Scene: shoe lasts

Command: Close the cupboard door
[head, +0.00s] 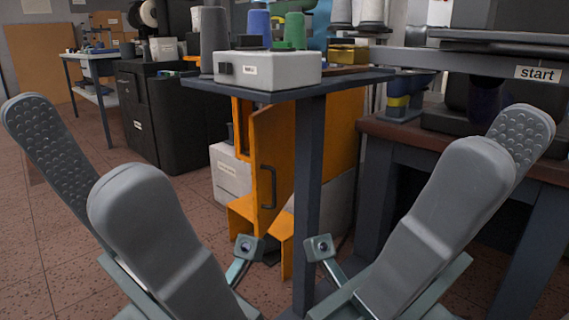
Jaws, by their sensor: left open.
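The orange cupboard (344,130) stands on the floor ahead, behind a small dark table. Its orange door (284,150) stands ajar, swung out towards me, with a dark handle (267,187) on its face. The table's post hides part of the door and cupboard. My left gripper (80,150) is at the lower left, near the camera, with its two grey fingers apart and nothing between them. My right gripper (503,142) is at the lower right; its fingers overlap in this view, so I cannot tell its opening. Both grippers appear clear of the door.
The dark table (335,83) carries a white box (268,70) and thread cones; its post (309,180) stands before the cupboard. A workbench (430,137) fills the right. A black cabinet (160,115) stands at left. The floor at left is clear.

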